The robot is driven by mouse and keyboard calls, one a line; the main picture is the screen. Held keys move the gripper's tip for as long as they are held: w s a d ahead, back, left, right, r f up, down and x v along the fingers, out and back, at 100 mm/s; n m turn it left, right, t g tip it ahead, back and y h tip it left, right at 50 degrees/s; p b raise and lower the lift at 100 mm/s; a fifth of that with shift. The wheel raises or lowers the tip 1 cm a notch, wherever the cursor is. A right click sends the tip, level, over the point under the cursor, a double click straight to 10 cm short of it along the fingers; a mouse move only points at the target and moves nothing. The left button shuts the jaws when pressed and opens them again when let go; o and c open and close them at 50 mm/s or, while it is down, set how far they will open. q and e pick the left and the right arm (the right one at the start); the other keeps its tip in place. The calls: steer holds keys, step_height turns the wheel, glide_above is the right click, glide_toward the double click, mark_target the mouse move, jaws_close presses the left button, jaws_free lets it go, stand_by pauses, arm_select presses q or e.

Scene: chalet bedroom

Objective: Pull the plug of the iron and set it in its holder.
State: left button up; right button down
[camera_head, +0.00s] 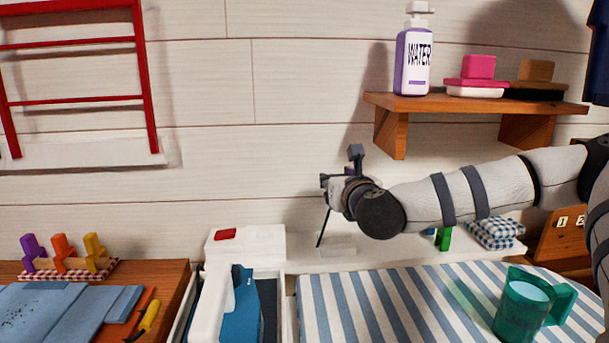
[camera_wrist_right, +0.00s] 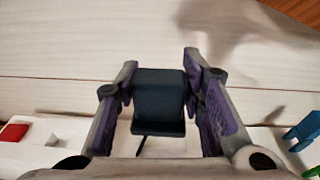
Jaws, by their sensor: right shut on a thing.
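My right gripper (camera_head: 338,182) is in front of the white plank wall, above the back edge of the ironing board. In the wrist view its two fingers (camera_wrist_right: 160,85) are shut on the dark plug (camera_wrist_right: 159,92), one on each side. A thin dark cord (camera_wrist_right: 141,147) hangs below the plug; a dark line also hangs under the gripper in the head view. The blue and white iron (camera_head: 240,305) rests in a tray at the bottom, in front of a white block (camera_head: 262,243) with a red patch. I cannot identify the plug's holder for certain. My left gripper is out of view.
The striped ironing board (camera_head: 385,305) carries a green mug (camera_head: 523,308) at right. A wooden shelf (camera_head: 450,103) holds a water bottle (camera_head: 413,62) and brushes. At left are colored pegs (camera_head: 62,252), folded blue cloth (camera_head: 50,312) and a red rack (camera_head: 75,102).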

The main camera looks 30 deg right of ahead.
steer(key=shift+d+f, duration=0.25)
steer(key=shift+d, duration=0.05)
steer(key=shift+a+f+b, duration=0.1)
steer(key=shift+f+b, duration=0.35)
steer(key=shift+f, duration=1.2)
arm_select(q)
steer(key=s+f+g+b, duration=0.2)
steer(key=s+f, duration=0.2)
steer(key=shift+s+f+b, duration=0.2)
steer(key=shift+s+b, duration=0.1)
arm_select(e)
steer(key=shift+f, duration=3.1)
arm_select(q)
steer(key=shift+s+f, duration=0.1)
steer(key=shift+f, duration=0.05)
arm_select(e)
steer(key=shift+f, duration=0.2)
steer(key=c, duration=1)
jaws_free()
steer(key=v, duration=0.7)
steer(key=shift+s+a+f, duration=0.1)
steer(key=shift+s, duration=0.15)
